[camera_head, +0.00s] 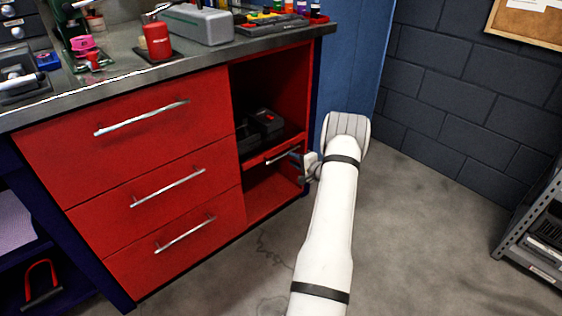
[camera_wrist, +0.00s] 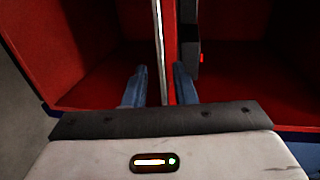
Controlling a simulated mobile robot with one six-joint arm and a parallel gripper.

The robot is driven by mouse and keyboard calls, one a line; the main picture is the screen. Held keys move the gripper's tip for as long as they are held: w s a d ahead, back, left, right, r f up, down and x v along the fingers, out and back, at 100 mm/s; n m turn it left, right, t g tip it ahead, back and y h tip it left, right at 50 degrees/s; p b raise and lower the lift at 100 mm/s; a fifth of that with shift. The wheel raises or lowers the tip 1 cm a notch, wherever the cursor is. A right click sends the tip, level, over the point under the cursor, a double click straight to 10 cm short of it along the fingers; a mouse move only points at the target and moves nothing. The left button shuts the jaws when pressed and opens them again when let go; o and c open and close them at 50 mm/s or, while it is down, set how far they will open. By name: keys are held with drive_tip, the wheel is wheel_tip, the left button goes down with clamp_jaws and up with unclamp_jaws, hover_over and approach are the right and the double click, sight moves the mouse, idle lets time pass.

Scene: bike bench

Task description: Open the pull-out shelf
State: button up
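The pull-out shelf (camera_head: 262,157) is a red board in the open right-hand bay of the red cabinet, with a silver bar handle (camera_head: 284,155) on its front. The shelf appears pushed in. In the wrist view the shelf front (camera_wrist: 171,40) runs upright through the middle, with the silver handle (camera_wrist: 159,45) along it. My gripper (camera_head: 300,160) is at the right end of the handle in the head view. In the wrist view my gripper (camera_wrist: 160,88) has its two blue-grey fingers apart, one on each side of the handle, with gaps visible. Contact with the handle is not clear.
A black tool or case (camera_head: 262,124) sits on the shelf. Three red drawers (camera_head: 130,150) with silver handles are to the left, shut. The worktop (camera_head: 130,72) above carries tools and a grey box (camera_head: 200,24). A metal rack (camera_head: 535,220) stands far right. The floor (camera_head: 420,240) between is clear.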

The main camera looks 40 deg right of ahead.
sight(284, 154)
drive_tip(key=b+x, duration=0.1)
drive_tip(key=x, duration=0.5)
drive_tip(key=shift+w+a+b, duration=0.1)
drive_tip(key=shift+w+b, duration=0.05)
drive_tip(key=shift+b, duration=0.15)
drive_tip(key=shift+c, duration=0.2)
clamp_jaws()
